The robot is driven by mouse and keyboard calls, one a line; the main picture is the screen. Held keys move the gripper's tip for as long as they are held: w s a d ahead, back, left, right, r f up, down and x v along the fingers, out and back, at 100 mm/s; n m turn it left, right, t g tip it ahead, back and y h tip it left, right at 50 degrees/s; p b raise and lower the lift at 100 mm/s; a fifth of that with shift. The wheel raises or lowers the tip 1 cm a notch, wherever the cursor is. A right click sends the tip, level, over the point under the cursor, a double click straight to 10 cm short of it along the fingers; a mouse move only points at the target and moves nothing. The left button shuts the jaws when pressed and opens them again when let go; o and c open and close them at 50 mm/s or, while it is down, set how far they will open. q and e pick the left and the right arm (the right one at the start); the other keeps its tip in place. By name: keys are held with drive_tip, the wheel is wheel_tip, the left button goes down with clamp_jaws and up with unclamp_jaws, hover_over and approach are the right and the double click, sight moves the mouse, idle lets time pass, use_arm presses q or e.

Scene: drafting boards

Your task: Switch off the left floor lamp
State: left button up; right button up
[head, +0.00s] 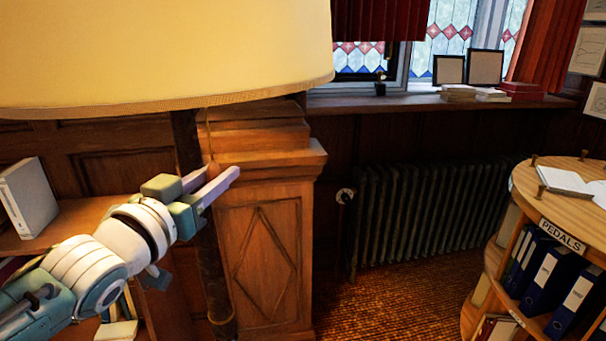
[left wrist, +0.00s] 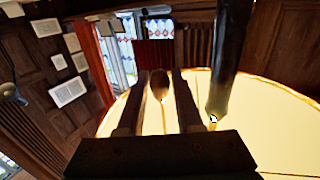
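The floor lamp has a large cream shade (head: 160,55) at the top left of the head view, and the shade glows. Its dark pole (head: 186,145) runs down behind my left gripper. A thin pull cord (head: 208,130) hangs from the shade to the fingertips. My left gripper (head: 218,174) is just below the shade with its fingers apart. In the left wrist view, a brown pull knob (left wrist: 159,84) shows between the two fingers, and its cord leads to the bright shade (left wrist: 265,125). I cannot tell whether a finger touches the knob. My right gripper is out of view.
A wooden pillar (head: 262,250) stands right behind the gripper. A radiator (head: 430,215) sits below the window. A round shelf unit with blue binders (head: 548,280) is at the right. A shelf with a white box file (head: 28,198) is at the left. Carpet lies clear between.

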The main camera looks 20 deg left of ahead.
use_arm(q)
drive_tip(key=c, duration=0.3)
drive_tip(key=shift+c, duration=0.2)
drive_tip(key=shift+f, duration=0.15)
drive_tip(key=shift+f+b, duration=0.5)
drive_tip(key=shift+b, duration=0.1)
drive_tip(key=o, duration=0.3)
drive_tip(key=shift+f, duration=0.1)
drive_tip(key=o, duration=0.6)
